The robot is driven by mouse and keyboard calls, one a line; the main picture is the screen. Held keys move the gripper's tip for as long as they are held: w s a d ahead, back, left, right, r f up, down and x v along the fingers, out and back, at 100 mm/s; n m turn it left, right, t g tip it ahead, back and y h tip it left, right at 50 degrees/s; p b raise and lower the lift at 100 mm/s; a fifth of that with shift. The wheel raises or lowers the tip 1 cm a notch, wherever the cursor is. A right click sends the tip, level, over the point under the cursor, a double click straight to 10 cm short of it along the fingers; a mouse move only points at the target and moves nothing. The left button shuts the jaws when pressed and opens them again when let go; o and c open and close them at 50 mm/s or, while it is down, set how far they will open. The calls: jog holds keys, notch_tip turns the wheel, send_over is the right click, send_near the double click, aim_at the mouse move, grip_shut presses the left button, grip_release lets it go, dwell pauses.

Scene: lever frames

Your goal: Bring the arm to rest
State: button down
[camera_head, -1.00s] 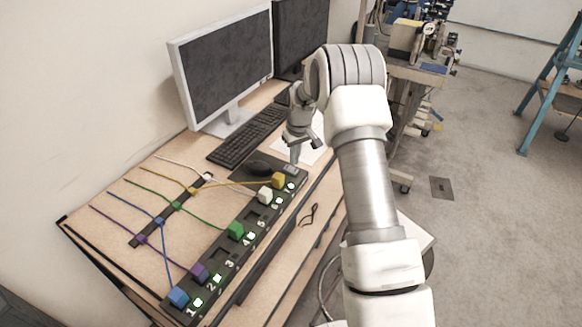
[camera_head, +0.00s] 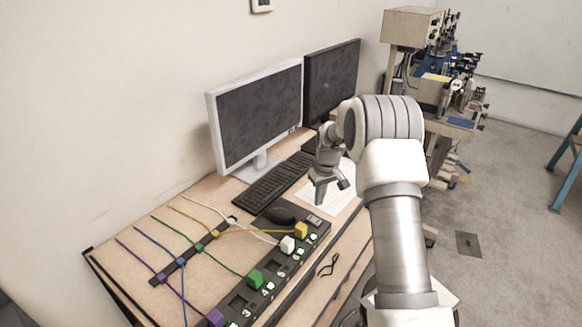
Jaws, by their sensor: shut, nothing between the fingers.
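My arm reaches from the lower right over the front edge of the desk (camera_head: 115,262) and bends down at its far end. My gripper (camera_head: 330,193) points down above the right part of the desk, over a white paper (camera_head: 338,203). It is shut and holds nothing. It is beyond the right end of the black numbered panel (camera_head: 270,262) and apart from it.
On the panel sit yellow (camera_head: 301,230), white (camera_head: 287,245), green (camera_head: 255,280) and purple (camera_head: 215,318) plugs with cables. Equipment (camera_head: 440,90) stands at the back right; floor lies right.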

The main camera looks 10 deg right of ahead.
jog(key=s+a+r+m+t+b, duration=0.1)
jog(key=s+a+r, duration=0.1)
jog(key=s+r, duration=0.75)
jog(key=s+a+r+t+b, duration=0.1)
jog(key=s+a+r, duration=0.1)
jog(key=s+r, duration=0.75)
jog(key=s+a+r+m+t+b, duration=0.1)
jog(key=s+a+r+m+b, duration=0.1)
jog(key=s, duration=1.8)
jog(key=shift+t, duration=0.4)
jog(key=shift+r, duration=0.1)
